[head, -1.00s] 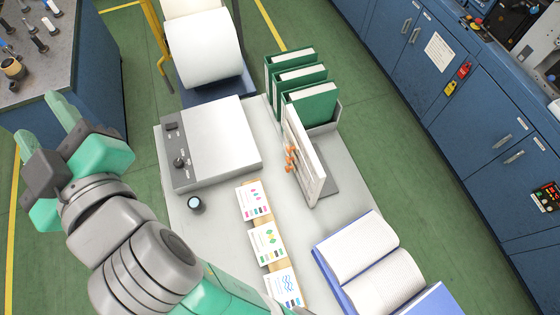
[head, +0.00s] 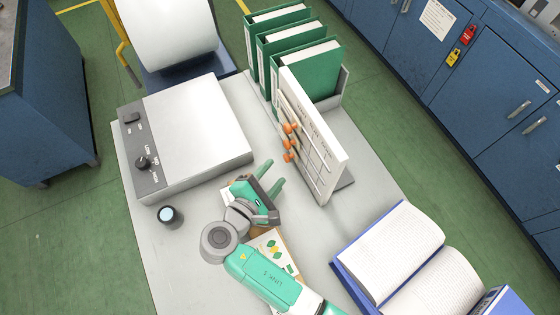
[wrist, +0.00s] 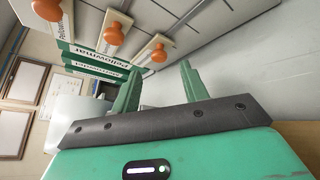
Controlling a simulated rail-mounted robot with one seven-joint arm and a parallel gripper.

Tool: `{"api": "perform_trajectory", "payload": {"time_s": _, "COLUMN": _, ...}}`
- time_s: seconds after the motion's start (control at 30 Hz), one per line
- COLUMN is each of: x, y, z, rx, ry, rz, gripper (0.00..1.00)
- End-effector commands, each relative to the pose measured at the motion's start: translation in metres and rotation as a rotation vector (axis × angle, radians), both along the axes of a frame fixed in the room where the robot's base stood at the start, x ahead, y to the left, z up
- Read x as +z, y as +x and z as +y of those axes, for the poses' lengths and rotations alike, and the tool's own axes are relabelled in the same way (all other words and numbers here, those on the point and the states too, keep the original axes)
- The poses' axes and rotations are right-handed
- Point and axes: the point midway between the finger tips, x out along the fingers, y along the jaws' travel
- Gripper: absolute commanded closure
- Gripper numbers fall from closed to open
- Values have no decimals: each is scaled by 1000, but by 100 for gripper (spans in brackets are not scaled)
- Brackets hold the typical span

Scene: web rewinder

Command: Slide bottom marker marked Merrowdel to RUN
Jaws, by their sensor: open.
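The white board (head: 322,150) stands upright on the table, with three orange knobs in a column at its left side. The lowest knob (head: 288,158) is the bottom marker's in the head view. In the wrist view the knobs sit on white labelled strips; the closest to my fingers is the right-hand knob (wrist: 159,52). I cannot make out the name Merrowdel or the RUN mark. My gripper (head: 274,176) is open and empty, just below and left of the knobs, its fingers (wrist: 160,76) pointing toward the board. No finger visibly touches a knob.
Green binders (head: 300,70) stand behind the board. A grey control box (head: 200,130) lies to the left, with a small dark cylinder (head: 170,216) in front. An open book (head: 400,250) lies at the right. Picture cards (head: 272,252) lie under my arm.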

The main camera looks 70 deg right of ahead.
Motion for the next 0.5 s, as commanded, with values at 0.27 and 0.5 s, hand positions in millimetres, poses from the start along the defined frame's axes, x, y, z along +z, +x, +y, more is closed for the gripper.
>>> {"api": "perform_trajectory", "payload": {"time_s": 0.27, "x": -14, "y": -10, "z": -41, "rx": -1, "ry": 2, "rz": -1, "gripper": 56}}
{"api": "perform_trajectory", "payload": {"time_s": 0.5, "x": -14, "y": -10, "z": -46, "rx": 2, "ry": 1, "rz": -3, "gripper": 56}}
